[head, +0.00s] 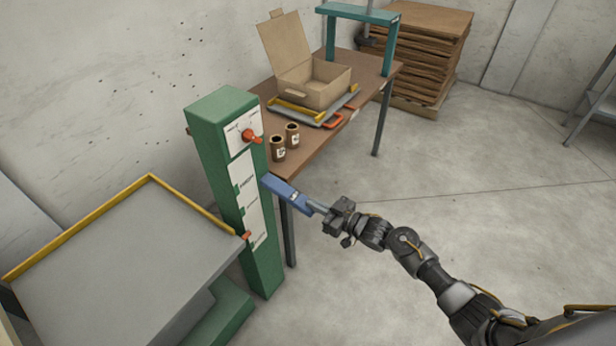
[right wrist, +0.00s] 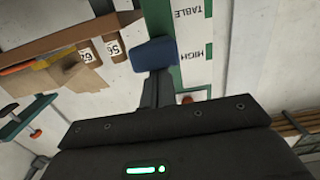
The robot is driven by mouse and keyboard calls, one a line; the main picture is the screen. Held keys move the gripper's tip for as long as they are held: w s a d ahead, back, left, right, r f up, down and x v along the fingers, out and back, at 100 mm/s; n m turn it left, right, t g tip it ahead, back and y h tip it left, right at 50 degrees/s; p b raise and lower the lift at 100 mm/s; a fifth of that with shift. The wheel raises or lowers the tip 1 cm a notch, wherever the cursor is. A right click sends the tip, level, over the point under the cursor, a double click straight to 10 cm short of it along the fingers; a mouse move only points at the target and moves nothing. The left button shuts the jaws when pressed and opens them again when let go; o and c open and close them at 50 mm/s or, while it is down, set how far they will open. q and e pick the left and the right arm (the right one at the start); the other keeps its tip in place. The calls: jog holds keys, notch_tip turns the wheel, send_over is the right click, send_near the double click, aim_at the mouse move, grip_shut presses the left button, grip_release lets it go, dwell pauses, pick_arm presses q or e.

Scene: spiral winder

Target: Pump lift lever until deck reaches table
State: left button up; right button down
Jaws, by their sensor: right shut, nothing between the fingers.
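A green lift column (head: 225,130) stands left of centre in the head view. An orange-red knob, which looks like the lever end (head: 251,136), sticks out of its white top plate. The grey deck (head: 120,265) with a yellow rim sits left of the column, lower than the brown table (head: 330,125). A small orange pointer (head: 246,236) sits low on the column's white scale. My right gripper (head: 277,187) is shut and empty, its blue tips in front of the column, below the knob. In the right wrist view the blue tips (right wrist: 153,54) overlap the column's edge near the "TABLE" and "HIGH" labels. My left gripper is not in view.
Stacked brown boards (head: 425,55) stand behind.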

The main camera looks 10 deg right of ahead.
jog(key=shift+f, duration=0.1)
jog(key=shift+s+r+p, duration=0.1)
jog(key=shift+r+p, duration=0.4)
jog(key=shift+p, duration=0.05)
jog(key=s+d+r+p, duration=0.1)
jog(key=s+d+r, duration=0.3)
jog(key=s+d, duration=0.3)
jog(key=shift+s+d, duration=0.2)
jog(key=shift+s, duration=0.05)
